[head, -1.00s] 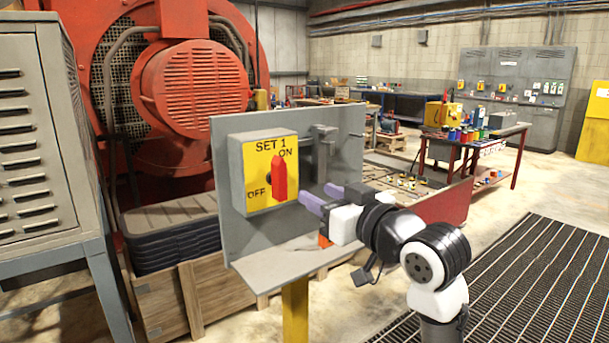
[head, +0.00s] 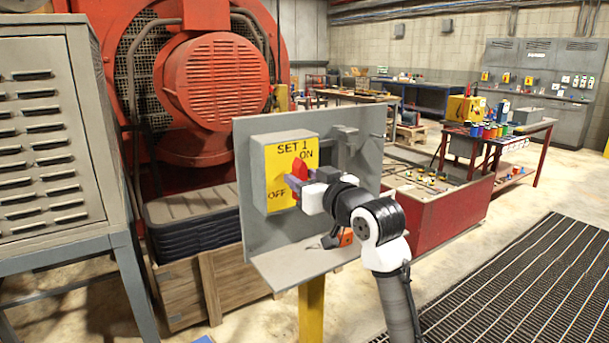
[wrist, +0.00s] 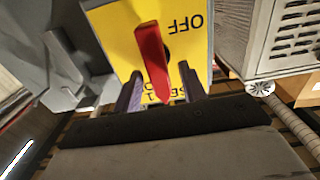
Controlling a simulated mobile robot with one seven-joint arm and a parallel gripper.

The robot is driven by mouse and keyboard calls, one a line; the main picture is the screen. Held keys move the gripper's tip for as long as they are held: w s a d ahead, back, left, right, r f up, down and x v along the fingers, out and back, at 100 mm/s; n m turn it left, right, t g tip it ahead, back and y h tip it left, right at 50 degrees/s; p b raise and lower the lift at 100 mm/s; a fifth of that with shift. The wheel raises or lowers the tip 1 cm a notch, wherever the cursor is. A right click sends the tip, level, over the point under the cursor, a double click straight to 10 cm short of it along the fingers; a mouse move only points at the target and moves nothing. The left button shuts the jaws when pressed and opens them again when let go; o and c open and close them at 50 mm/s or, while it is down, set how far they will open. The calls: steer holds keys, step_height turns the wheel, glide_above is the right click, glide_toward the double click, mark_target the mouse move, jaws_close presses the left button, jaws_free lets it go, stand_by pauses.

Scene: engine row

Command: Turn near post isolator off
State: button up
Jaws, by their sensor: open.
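The near post isolator is a grey box with a yellow face (head: 280,154) marked SET 1, ON and OFF, fixed to a grey panel on a yellow post. Its red handle (head: 299,168) is partly hidden by my gripper in the head view and points up, close to ON. In the wrist view the red handle (wrist: 152,62) stands between my two purple fingers, tilted slightly, with the OFF label beyond it. My gripper (head: 294,186) is open around the handle, with a gap on each side of it in the wrist view; touch cannot be told.
The grey panel (head: 255,235) has a shelf at its base with an orange item (head: 346,237) on it. A grey louvred cabinet (head: 50,150) stands left. A red bin (head: 450,210) and a floor grating (head: 520,285) lie right.

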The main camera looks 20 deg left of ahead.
steer(key=shift+w, duration=0.1)
jaws_close()
steer(key=shift+a, duration=0.1)
stand_by(0.3)
steer(key=shift+s+a+f+n+b, duration=0.2)
steer(key=shift+n+b, duration=1.4)
steer(key=shift+n, duration=1.4)
steer(key=shift+s+a+f+n+b, duration=0.1)
steer(key=shift+s+f+n+b, duration=0.2)
steer(key=shift+n+b, duration=2.05)
steer(key=shift+s+a+f+n+b, duration=0.2)
steer(key=shift+n+b, duration=0.7)
steer(key=shift+n, duration=2.75)
steer(key=shift+w+f, duration=0.1)
